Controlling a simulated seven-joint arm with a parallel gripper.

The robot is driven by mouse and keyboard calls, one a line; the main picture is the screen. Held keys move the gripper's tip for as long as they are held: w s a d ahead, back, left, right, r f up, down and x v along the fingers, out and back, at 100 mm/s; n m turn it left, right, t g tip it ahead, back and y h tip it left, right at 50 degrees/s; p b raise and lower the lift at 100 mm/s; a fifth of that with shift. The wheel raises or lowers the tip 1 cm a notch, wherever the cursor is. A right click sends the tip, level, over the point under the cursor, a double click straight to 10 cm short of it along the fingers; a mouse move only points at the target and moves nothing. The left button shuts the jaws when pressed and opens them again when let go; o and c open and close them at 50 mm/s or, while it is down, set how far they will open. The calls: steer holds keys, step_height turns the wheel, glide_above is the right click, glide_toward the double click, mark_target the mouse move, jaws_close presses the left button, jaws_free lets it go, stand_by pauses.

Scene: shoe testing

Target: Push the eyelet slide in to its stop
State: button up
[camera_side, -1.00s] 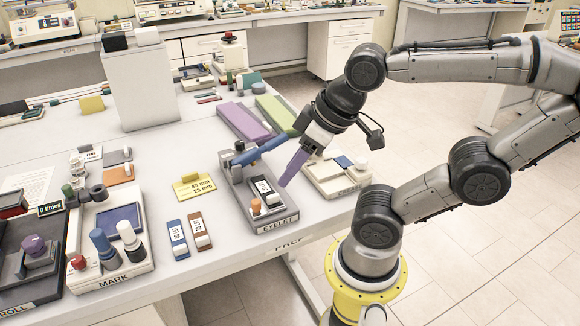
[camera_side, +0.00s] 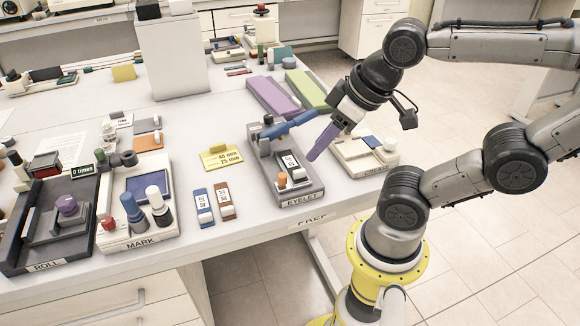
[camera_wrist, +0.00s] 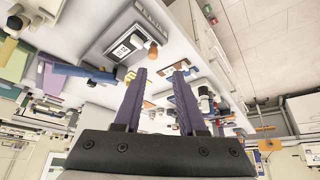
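The eyelet station is a grey base (camera_side: 312,190) labelled EYELET at the table's front edge, with a blue lever arm (camera_side: 290,125) slanting over its back part. On its front part lies a dark slide piece with a white printed label (camera_side: 289,160), with a pale block (camera_side: 298,174) and an orange knob (camera_side: 282,181) at its front. My gripper (camera_side: 313,156) hangs above and right of the slide, apart from it. In the wrist view my gripper (camera_wrist: 160,72) has its purple fingers apart and nothing between them; the orange knob (camera_wrist: 153,51) shows beyond them.
The cream crease station (camera_side: 365,160) stands close on the right. Purple (camera_side: 272,96) and green (camera_side: 308,90) slabs lie behind. Blue (camera_side: 203,205) and brown (camera_side: 225,201) labelled pieces and a yellow plate (camera_side: 221,157) lie left, with clear table between. The mark station (camera_side: 168,228) is farther left.

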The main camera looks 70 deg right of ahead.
steer(key=shift+s+n, duration=0.1)
steer(key=shift+n, duration=0.4)
steer(key=c, duration=0.5)
steer(key=shift+s+d+r+n, duration=0.1)
steer(key=shift+d+r+n, duration=0.1)
steer(key=shift+n, duration=0.7)
jaws_close()
steer(key=w+a+f+n+g+h, duration=0.1)
steer(key=w+a+n+g+h, duration=0.4)
steer(key=n, duration=1.4)
steer(key=w+f, duration=0.1)
steer(key=f, duration=0.2)
steer(key=d+f+y, duration=0.1)
steer(key=f, duration=0.2)
steer(key=w+f+y, duration=0.1)
steer(key=f, duration=0.3)
steer(key=shift+w+d, duration=0.3)
steer(key=shift+d, duration=0.05)
steer(key=shift+w+d, duration=0.2)
steer(key=shift+d, duration=0.5)
